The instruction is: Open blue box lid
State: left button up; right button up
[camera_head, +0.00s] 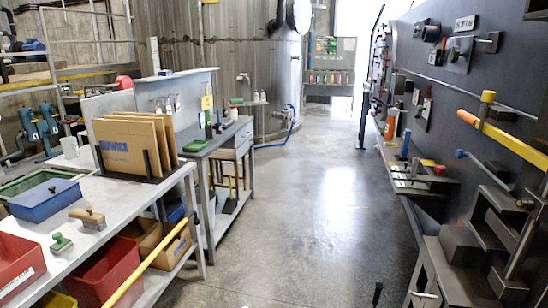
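A blue box (45,201) sits on the white-topped workbench (135,196) at the left. Its flat blue top appears to be a lid lying shut over it. Neither of my grippers can be made out in this view, and nothing is seen touching the box.
A wooden-handled brush (88,217) and a green-handled stamp (61,243) lie near the box. A green tray (28,184) is behind it, a red bin (18,262) in front. Cardboard sheets (130,148) stand behind. The floor (290,220) is clear; a tool-covered panel (480,90) lines the right.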

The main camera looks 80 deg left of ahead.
aim_at(33, 198)
jog(key=u, duration=4.25)
jog(key=i+l+u, duration=0.35)
jog(key=i+l, duration=0.2)
jog(key=l, duration=0.15)
